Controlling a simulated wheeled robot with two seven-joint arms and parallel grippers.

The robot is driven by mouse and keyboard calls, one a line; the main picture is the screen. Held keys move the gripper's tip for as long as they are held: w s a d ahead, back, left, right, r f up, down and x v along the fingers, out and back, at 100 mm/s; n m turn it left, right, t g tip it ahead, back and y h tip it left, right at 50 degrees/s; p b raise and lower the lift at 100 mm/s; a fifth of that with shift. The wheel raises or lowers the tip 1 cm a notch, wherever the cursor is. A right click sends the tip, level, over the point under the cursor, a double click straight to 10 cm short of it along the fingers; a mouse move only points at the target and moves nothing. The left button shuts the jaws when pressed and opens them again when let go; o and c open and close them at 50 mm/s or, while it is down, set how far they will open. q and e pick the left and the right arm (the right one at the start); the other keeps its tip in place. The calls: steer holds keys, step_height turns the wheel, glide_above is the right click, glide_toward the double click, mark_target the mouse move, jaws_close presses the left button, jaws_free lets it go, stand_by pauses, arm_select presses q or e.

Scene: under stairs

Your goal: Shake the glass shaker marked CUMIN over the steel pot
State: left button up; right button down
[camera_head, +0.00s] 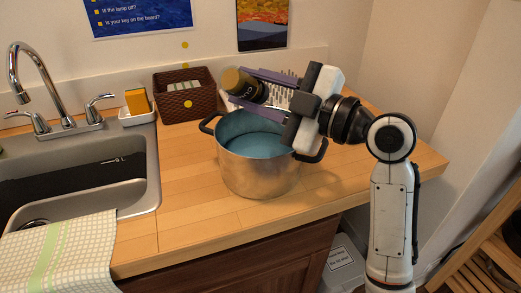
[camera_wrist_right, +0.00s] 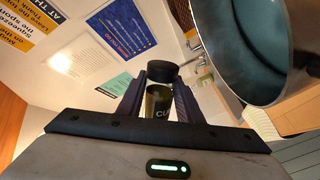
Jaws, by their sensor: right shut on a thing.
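The steel pot (camera_head: 258,173) stands on the wooden counter, with dark side handles and a bluish inside. My right gripper (camera_head: 252,84) is shut on the glass shaker (camera_head: 247,88), which is dark with a black label and a yellowish-brown end. The shaker is tilted well over, above the pot's back rim. In the right wrist view the shaker (camera_wrist_right: 160,102) sits between the two purple fingers, its label showing "CU" and its dark cap (camera_wrist_right: 162,71) beyond. The pot (camera_wrist_right: 250,50) shows at the upper right there. My left gripper is not in view.
A brown woven basket (camera_head: 172,106) stands behind the pot at left. A sponge (camera_head: 137,101) sits in a white holder by the sink (camera_head: 80,170). A checked towel (camera_head: 62,255) hangs at the front left. Counter is clear left of the pot.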

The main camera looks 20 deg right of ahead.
steer(key=shift+r+p, duration=0.3)
steer(key=shift+r, duration=0.15)
steer(key=shift+r+p, duration=0.85)
steer(key=shift+r, duration=0.3)
steer(key=shift+f, duration=0.15)
step_height(320, 180, down, 3)
steer(key=b, duration=0.3)
steer(key=shift+f, duration=0.15)
steer(key=shift+r, duration=0.25)
